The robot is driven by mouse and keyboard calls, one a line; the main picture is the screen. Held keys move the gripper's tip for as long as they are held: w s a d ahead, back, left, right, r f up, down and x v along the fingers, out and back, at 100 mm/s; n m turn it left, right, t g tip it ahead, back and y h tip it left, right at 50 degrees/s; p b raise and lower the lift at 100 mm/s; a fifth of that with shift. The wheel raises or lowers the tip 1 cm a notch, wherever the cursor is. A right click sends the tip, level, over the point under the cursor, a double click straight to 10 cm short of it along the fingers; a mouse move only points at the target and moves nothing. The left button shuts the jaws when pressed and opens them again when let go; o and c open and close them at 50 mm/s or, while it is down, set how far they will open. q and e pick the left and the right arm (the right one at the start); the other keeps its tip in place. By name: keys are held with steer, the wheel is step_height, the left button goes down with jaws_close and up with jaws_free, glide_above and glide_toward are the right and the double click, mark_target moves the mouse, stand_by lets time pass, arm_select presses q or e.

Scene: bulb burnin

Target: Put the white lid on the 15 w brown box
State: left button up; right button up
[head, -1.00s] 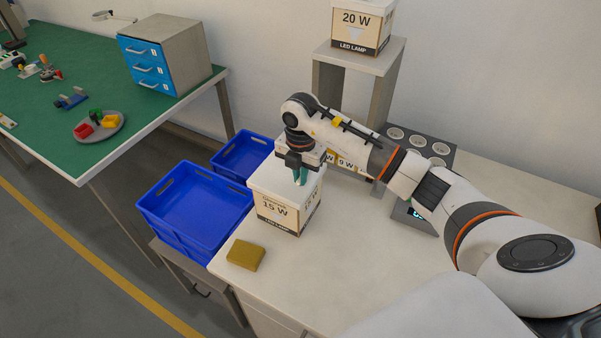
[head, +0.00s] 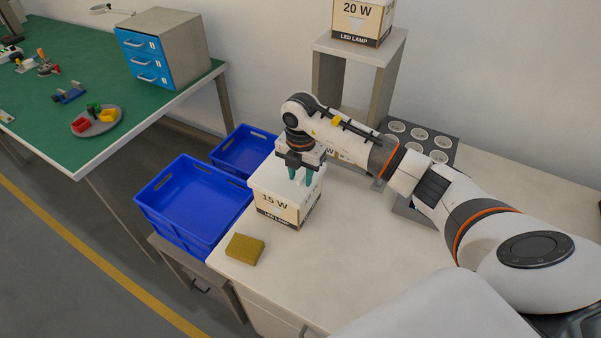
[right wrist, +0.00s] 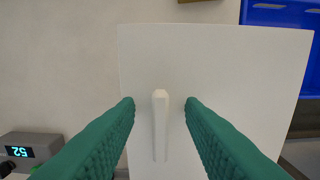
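The 15 w brown box (head: 275,208) stands upright on the light workbench in the head view. The white lid (head: 266,183) lies level on its top, and its rim covers the upper part of the box's printed face. My right gripper (head: 301,180) is just above the lid, pointing down, with its two teal fingers apart. In the right wrist view the lid's narrow white handle (right wrist: 160,125) stands between the open fingers (right wrist: 160,104), with a gap on both sides. The far side of the box is hidden. My left gripper is not in view.
A yellow-brown block (head: 245,250) lies in front of the box. Blue crates (head: 190,215) stand to the left, below the bench. A 20 W box (head: 360,20) is on a raised stand (head: 328,75). A grey rack with round sockets (head: 440,140) is behind my arm.

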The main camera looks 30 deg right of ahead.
step_height(320, 180, up, 12)
steer(key=b, duration=0.2)
steer(key=shift+f, duration=0.15)
stand_by(1.0)
